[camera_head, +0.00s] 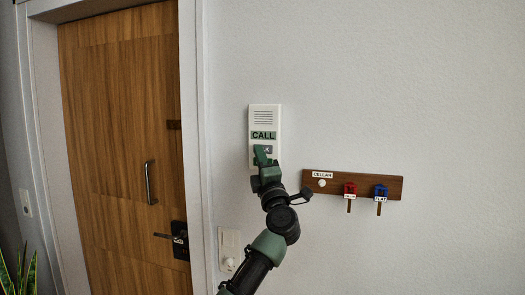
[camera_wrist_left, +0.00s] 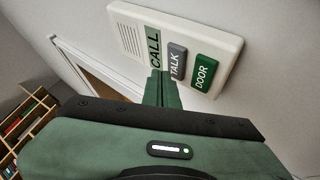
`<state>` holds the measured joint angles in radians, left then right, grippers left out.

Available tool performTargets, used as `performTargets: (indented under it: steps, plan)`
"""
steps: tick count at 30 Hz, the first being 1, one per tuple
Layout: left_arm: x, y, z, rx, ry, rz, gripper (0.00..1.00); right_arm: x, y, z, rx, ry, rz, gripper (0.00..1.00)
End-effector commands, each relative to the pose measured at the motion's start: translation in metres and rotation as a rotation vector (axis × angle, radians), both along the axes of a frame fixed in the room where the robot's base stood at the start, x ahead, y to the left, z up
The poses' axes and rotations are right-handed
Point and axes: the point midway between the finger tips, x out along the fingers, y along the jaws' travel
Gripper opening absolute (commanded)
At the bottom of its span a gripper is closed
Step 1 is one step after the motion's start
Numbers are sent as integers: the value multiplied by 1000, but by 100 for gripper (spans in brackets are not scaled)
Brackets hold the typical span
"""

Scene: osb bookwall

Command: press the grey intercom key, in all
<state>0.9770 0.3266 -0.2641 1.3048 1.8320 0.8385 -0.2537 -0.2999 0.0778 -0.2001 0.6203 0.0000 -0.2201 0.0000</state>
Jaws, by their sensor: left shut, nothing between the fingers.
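The white intercom (camera_head: 264,115) is mounted on the wall right of the door. In the left wrist view its panel (camera_wrist_left: 222,40) carries a green CALL label (camera_wrist_left: 154,46), a grey key marked TALK (camera_wrist_left: 177,61) and a green key marked DOOR (camera_wrist_left: 204,73). The grey key also shows in the head view (camera_head: 267,149), partly covered by my gripper. My left gripper (camera_head: 261,155) is shut and empty, its tips at the panel's lower part. In the left wrist view the fingertips (camera_wrist_left: 162,78) appear beside the grey key's near end; whether they touch is unclear. My right gripper is out of view.
A wooden key rack (camera_head: 341,185) with a red tag (camera_head: 350,188) and a blue tag (camera_head: 380,191) hangs to the right. A wall switch plate (camera_head: 229,245) sits below. The wooden door (camera_head: 120,110) is shut at left. The upper right wall is clear.

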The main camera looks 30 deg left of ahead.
Motion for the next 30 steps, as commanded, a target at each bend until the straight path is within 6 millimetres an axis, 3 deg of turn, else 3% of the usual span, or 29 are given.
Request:
performTargets:
  steps: [30]
  plan:
    - [8,2,0,0,0,-1,0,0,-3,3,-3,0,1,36]
